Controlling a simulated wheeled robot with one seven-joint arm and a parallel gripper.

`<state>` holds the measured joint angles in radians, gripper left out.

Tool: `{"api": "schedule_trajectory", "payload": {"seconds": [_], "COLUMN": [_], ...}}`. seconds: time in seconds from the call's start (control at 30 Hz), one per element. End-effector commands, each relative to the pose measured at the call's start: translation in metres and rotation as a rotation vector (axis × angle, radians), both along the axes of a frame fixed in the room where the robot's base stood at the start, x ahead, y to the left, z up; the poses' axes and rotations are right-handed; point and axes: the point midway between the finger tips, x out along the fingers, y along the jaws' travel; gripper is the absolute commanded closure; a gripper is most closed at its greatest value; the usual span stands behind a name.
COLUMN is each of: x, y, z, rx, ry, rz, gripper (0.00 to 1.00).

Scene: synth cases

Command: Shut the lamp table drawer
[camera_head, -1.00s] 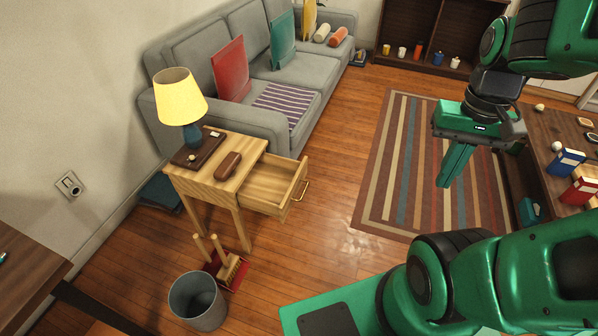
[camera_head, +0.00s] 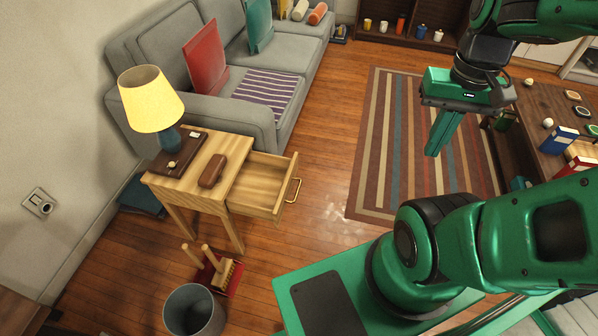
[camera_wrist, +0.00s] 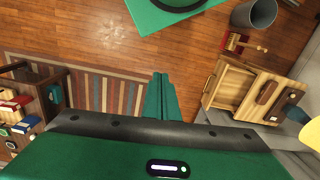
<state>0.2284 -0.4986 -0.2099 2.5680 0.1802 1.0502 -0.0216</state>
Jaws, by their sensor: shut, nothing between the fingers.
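The lamp table (camera_head: 190,184) is light wood and stands beside the sofa's near end. Its drawer (camera_head: 262,178) is pulled well open toward the right, and looks empty inside. In the wrist view the open drawer (camera_wrist: 229,87) is to the right of my fingers. My gripper (camera_head: 434,150) is shut and empty, pointing down over the striped rug, well to the right of the drawer and apart from it. My shut fingers also show in the wrist view (camera_wrist: 160,98).
A yellow lamp (camera_head: 150,98), a tray and a brown case (camera_head: 212,171) are on the tabletop. Bare floor (camera_head: 325,190) lies between drawer and rug (camera_head: 385,150).

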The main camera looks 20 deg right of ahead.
Motion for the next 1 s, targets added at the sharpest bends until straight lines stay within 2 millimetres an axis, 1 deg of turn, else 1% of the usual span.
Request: {"api": "schedule_trajectory", "payload": {"seconds": [0.17, 0.37, 0.5, 0.57, 0.73, 1.0], "x": [0.030, 0.077, 0.107, 0.120, 0.151, 0.192], "y": [-0.007, -0.016, -0.018, -0.019, -0.017, -0.004], "z": [-0.017, -0.053, -0.086, -0.101, -0.147, -0.222], "rx": [-0.005, 0.016, 0.051, 0.072, 0.145, 0.292], "ry": [0.018, 0.023, 0.016, 0.009, -0.021, -0.103], "rz": [0.040, 0.108, 0.149, 0.164, 0.194, 0.198], "gripper": [1.00, 1.00, 1.00, 1.00, 1.00, 1.00]}}
